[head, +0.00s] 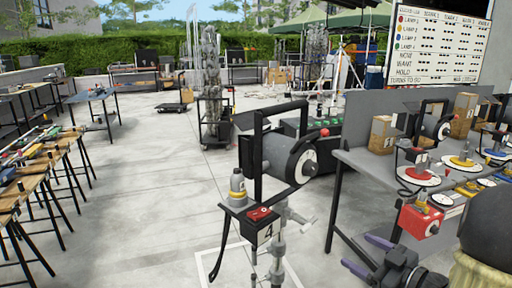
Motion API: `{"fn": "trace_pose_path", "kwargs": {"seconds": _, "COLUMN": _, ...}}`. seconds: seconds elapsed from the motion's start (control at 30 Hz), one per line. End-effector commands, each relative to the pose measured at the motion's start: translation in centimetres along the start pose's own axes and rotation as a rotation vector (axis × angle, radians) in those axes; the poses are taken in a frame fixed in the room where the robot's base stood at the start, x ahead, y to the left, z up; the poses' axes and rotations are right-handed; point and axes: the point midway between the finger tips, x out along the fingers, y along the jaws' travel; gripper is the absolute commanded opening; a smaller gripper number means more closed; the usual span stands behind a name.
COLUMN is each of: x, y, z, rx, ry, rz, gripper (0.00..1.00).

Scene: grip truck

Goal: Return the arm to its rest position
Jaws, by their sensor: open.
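My gripper (358,251) shows at the bottom right, low in front of the grey table. Its two purple fingers point left and stand apart, with nothing seen between them. The dark gripper body (398,270) is behind the fingers, and the frame's bottom edge cuts it off. Most of the arm behind it is out of view.
A lamp (288,158) on a stand with a red-switched box marked 4 (262,213) stands left of my gripper. The grey table (352,160) holds coloured discs, boxes and a red lamp unit (420,221). A dark round shape (490,225) fills the right edge. Open paving (150,190) lies left.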

Motion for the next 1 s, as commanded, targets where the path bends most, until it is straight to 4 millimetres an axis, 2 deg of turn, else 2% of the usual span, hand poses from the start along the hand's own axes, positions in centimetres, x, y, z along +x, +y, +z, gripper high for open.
{"fn": "trace_pose_path", "kwargs": {"seconds": 0.1, "x": 2.2, "y": 0.8, "z": 0.9, "rx": -0.015, "ry": -0.118, "rz": 0.099, "gripper": 0.76}}
{"fn": "trace_pose_path", "kwargs": {"seconds": 0.2, "x": 3.4, "y": 1.3, "z": 1.8, "rx": -0.008, "ry": -0.223, "rz": 0.182, "gripper": 0.76}}
{"fn": "trace_pose_path", "kwargs": {"seconds": 0.33, "x": 4.2, "y": 1.3, "z": 3.1, "rx": 0.025, "ry": -0.364, "rz": 0.278, "gripper": 0.76}}
{"fn": "trace_pose_path", "kwargs": {"seconds": 0.47, "x": 4.4, "y": 0.3, "z": 4.4, "rx": 0.084, "ry": -0.507, "rz": 0.355, "gripper": 0.76}}
{"fn": "trace_pose_path", "kwargs": {"seconds": 0.67, "x": 3.5, "y": -3.2, "z": 6.3, "rx": 0.216, "ry": -0.736, "rz": 0.422, "gripper": 0.76}}
{"fn": "trace_pose_path", "kwargs": {"seconds": 1.0, "x": 0.5, "y": -12.6, "z": 7.9, "rx": 0.468, "ry": -1.076, "rz": 0.392, "gripper": 0.76}}
